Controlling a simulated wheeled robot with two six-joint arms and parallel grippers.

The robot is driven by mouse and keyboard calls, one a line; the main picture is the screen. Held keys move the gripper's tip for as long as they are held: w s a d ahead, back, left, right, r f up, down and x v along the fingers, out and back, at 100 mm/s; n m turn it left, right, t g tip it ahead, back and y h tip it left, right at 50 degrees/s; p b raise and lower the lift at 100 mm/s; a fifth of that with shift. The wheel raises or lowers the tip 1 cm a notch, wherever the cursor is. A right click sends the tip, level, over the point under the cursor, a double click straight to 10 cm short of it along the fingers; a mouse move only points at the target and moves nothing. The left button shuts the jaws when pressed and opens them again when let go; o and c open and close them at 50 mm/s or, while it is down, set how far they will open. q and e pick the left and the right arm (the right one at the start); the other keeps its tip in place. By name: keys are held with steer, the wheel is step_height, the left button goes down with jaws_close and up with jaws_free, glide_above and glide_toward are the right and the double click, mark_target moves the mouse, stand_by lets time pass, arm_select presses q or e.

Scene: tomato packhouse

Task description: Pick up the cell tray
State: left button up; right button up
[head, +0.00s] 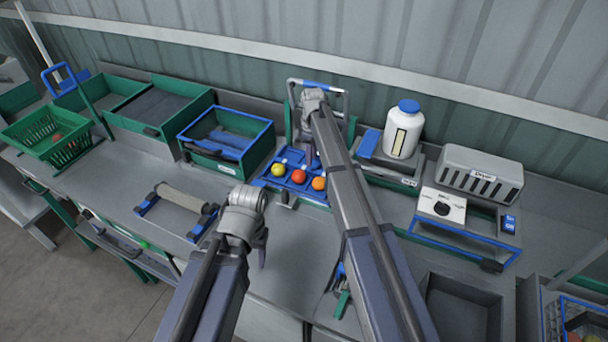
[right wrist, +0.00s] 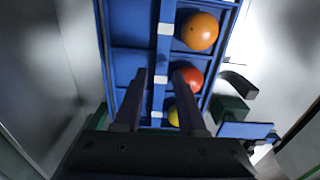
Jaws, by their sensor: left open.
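The blue cell tray (head: 293,157) lies on the bench, with a yellow tomato (head: 278,170), a red tomato (head: 299,176) and an orange tomato (head: 319,183) in its front cells. My right gripper (head: 309,153) points down over the tray. In the right wrist view its open fingers (right wrist: 160,78) stand on either side of the tray's blue middle bar (right wrist: 166,55); I cannot tell whether they touch it. That view also shows the orange tomato (right wrist: 200,31), the red one (right wrist: 190,78) and part of the yellow one (right wrist: 173,115). My left gripper (head: 262,252) is open and empty, nearer than the tray.
A green crate with blue rim (head: 230,140) stands left of the tray. A white bottle with blue cap (head: 403,130) and a grey slotted box (head: 480,172) stand to the right. A roller in a blue frame (head: 181,197) lies at the left. The bench front is partly clear.

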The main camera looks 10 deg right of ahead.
mark_target(311, 170)
arm_select(q)
steer(key=shift+f+b, duration=2.65)
arm_select(e)
steer(key=shift+s+f, duration=0.2)
steer(key=shift+f, duration=2.45)
arm_select(q)
steer(key=shift+r, duration=0.1)
arm_select(e)
steer(key=shift+r, duration=0.1)
jaws_close()
